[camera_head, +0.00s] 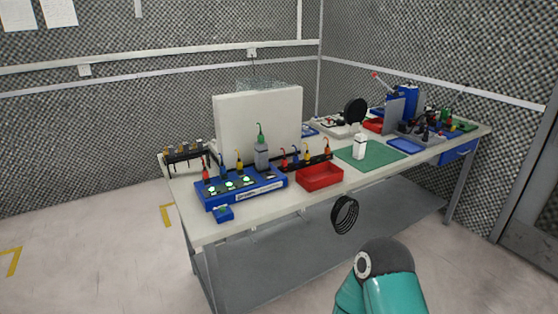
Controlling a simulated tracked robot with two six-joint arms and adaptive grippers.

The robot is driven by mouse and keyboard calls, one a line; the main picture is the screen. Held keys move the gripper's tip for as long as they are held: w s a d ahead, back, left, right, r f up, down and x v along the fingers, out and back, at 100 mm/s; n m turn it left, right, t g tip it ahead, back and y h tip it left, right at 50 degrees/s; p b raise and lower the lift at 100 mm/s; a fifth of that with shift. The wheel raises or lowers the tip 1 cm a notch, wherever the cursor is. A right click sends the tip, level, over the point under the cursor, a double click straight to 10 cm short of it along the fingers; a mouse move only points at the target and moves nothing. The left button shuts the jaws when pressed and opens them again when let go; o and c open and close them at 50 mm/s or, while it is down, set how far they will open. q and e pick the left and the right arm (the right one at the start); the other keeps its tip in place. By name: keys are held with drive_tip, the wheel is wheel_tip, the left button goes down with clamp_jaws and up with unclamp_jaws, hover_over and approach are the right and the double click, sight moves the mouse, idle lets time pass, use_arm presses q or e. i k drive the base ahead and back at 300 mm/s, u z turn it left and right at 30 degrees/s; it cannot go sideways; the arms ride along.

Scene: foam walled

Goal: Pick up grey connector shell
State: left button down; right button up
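I cannot single out a grey connector shell with certainty at this distance. A small grey upright piece (261,157) stands on the workbench (335,192) behind the blue fixture, just below a green-tipped item; I cannot tell if it is the shell. Grey parts also show at the right end of the bench, too small to identify. A teal link of one of my arms shows at the bottom right, in front of the bench. Neither of my grippers is in view.
A blue fixture (240,197) with green lights, a red bin (320,182), a green mat (380,154) and a white bottle (359,147) are on the bench. A white panel (235,127) stands behind. A black coil (345,214) shows at the front edge. Floor at left is clear.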

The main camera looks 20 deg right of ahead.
sight(262, 149)
drive_tip(key=u, duration=0.15)
drive_tip(key=i, duration=0.9)
drive_tip(key=z, duration=0.05)
